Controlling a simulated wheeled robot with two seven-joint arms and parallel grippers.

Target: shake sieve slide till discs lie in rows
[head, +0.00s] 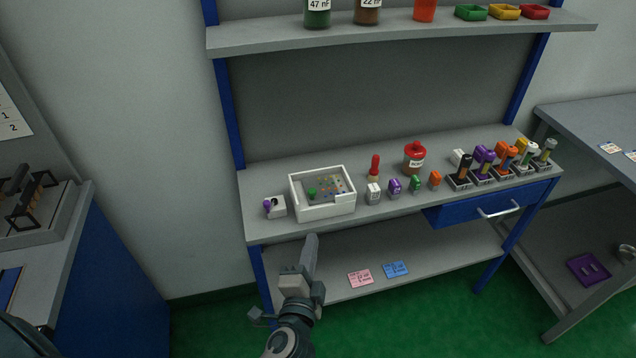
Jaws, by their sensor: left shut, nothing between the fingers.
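A white open-topped box (324,212) sits on the bench top towards its left end. Inside it is a light panel with small coloured spots or discs, too small to tell apart or to say how they lie. I cannot make out the sieve slide apart from this box. My left gripper (311,240) is shut and empty, just in front of the bench's front edge and below the box in the picture. It appears apart from the box. My right gripper is not in view.
A small white block with a purple knob (268,204) stands left of the box. Right of it are a red-handled tool (375,168), small coloured blocks, a red-lidded jar (414,158) and several holders. A blue drawer (490,208) hangs below. Pink and blue cards lie on the lower shelf.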

